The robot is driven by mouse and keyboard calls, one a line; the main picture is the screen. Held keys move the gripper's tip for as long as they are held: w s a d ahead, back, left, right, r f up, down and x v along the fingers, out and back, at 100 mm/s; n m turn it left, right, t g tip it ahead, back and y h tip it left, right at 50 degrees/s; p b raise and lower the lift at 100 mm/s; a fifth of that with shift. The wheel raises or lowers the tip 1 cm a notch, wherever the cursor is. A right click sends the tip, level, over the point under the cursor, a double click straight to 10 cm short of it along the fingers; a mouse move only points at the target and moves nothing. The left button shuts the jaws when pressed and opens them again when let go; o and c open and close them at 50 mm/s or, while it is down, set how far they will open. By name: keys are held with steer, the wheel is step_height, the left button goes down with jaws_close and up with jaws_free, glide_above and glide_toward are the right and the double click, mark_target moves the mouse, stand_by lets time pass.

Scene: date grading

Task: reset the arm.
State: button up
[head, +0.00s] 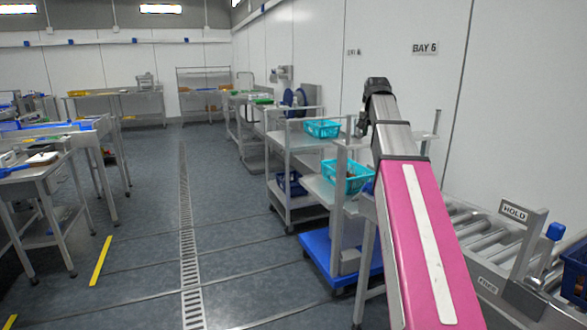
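My arm rises from the bottom right, a pink link with a white stripe, then a grey link and a dark joint at the top. A small dark part that looks like my gripper (360,126) hangs just left of the grey link, in front of the carts. It is small and partly hidden by the arm. I cannot make out its fingers or whether it holds anything.
Close behind the arm stand grey carts with teal baskets (323,129) (346,176) and a blue platform trolley (318,245). A roller conveyor marked HOLD (480,225) lies right. Steel tables (45,178) stand left. The floor aisle (150,220) between is clear.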

steer(key=s+a+f+n+g, duration=0.15)
steer(key=s+f, duration=0.35)
steer(key=f, duration=0.8)
steer(key=s+a+f+n, duration=0.1)
steer(key=s+a+f, duration=0.3)
steer(key=f, duration=0.9)
steer(key=s+a+f+n+g, duration=0.15)
steer(key=s+f, duration=0.45)
steer(key=f, duration=0.7)
steer(key=s+a+f+n+g+y, duration=0.1)
steer(key=s+a+f, duration=0.2)
steer(key=s+f, duration=0.7)
steer(key=shift+s+f+n, duration=0.25)
steer(key=shift+f+n, duration=0.05)
steer(key=shift+f, duration=0.15)
